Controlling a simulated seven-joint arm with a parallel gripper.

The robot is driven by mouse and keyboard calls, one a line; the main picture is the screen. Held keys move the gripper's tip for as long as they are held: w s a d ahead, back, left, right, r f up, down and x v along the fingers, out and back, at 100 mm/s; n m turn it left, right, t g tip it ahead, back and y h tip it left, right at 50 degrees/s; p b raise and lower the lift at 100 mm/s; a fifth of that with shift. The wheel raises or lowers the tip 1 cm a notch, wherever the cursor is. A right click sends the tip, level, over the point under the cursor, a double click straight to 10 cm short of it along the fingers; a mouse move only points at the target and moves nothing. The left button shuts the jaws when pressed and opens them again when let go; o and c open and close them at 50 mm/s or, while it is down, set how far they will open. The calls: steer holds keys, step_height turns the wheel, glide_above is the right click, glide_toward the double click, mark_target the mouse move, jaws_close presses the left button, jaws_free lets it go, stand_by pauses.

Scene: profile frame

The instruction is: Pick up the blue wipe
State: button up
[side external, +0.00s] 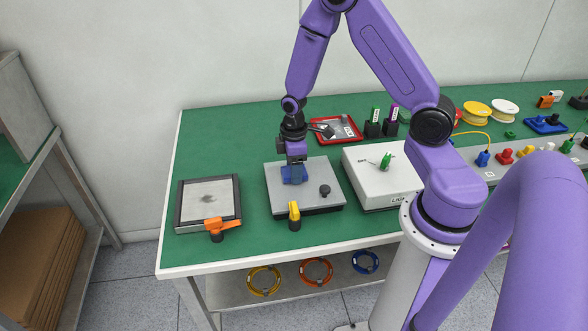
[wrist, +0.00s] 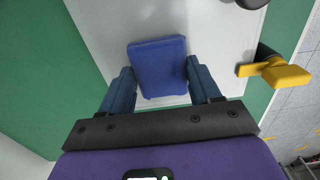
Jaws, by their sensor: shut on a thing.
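The blue wipe (wrist: 157,60) is a flat, roughly square blue block in the wrist view, between the two dark blue fingers of my gripper (wrist: 158,76). My gripper is shut on it, with one finger at each side edge. In the side external view my gripper (side external: 294,174) points down over the grey plate (side external: 312,197). There the wipe is hard to tell from the blue fingers. I cannot tell whether the wipe touches the plate or is slightly above it.
A yellow-handled clamp (side external: 294,212) stands at the plate's front edge, and a dark knob (side external: 325,190) sits on the plate's right. A framed panel (side external: 208,192) with an orange-handled clamp (side external: 218,227) lies left. A white box (side external: 375,185) stands right. A red tray (side external: 347,122) is behind.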

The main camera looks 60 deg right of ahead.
steer(key=shift+r, duration=0.7)
steer(key=s+a+r, duration=0.2)
steer(key=s+r, duration=0.9)
steer(key=s, duration=0.2)
steer(key=shift+s+a+r, duration=0.15)
steer(key=shift+s, duration=0.25)
